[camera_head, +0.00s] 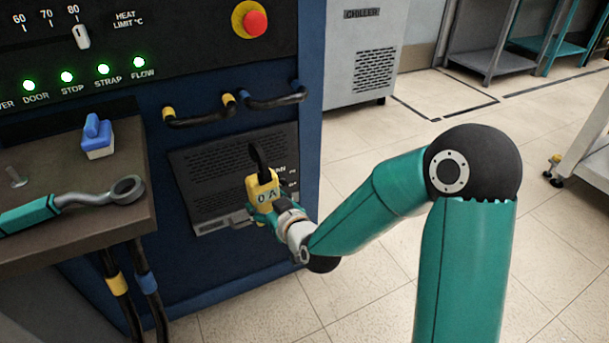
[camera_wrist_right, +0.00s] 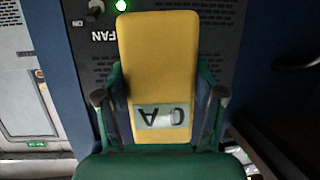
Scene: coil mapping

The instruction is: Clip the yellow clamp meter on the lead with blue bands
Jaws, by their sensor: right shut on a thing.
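The yellow clamp meter (camera_head: 263,188) is in my right gripper (camera_head: 266,207), in front of the blue cabinet's dark panel. Its black jaw points up, below the leads and apart from them; I cannot tell whether the jaw is open. In the right wrist view the fingers (camera_wrist_right: 160,98) press both sides of the meter's yellow body (camera_wrist_right: 158,50), and its display faces the camera. The lead with blue bands (camera_head: 275,102) loops from the cabinet front, above the meter. A lower length with a blue band (camera_head: 147,283) hangs below the bench. My left gripper is out of view.
A lead with yellow bands (camera_head: 198,119) loops just left of the blue-banded one. The bench (camera_head: 110,217) at left holds a teal-handled wrench (camera_head: 75,203) and a blue-topped block (camera_head: 98,138). A red stop button (camera_head: 254,22) sits above.

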